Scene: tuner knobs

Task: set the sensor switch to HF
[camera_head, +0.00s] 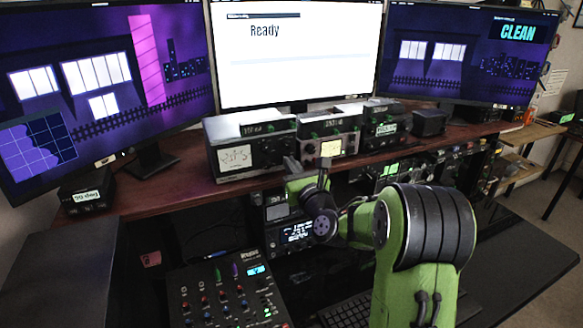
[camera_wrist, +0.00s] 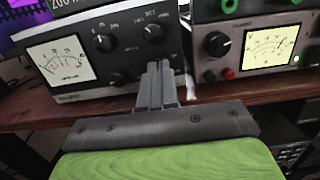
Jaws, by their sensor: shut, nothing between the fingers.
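The left tuner box stands on the desk's raised wooden shelf. It has a dark front panel with a white meter (camera_head: 236,158). In the wrist view its panel carries several black knobs: an upper left knob (camera_wrist: 103,42), an upper right knob (camera_wrist: 153,33) and a lower left knob (camera_wrist: 118,77). The small labels are too blurred to read, so I cannot tell which knob is the sensor switch or its setting. My gripper (camera_wrist: 157,72) is shut and empty, in front of the panel's lower right, below the upper right knob. It hides part of the panel. Contact is not clear.
A second tuner box (camera_wrist: 268,45) with a lit meter and a knob (camera_wrist: 216,44) stands close on the right. A third box (camera_head: 385,115) is further right. Monitors rise behind, and a mixer (camera_head: 225,295) lies below. The wooden shelf (camera_head: 180,185) is free left of the boxes.

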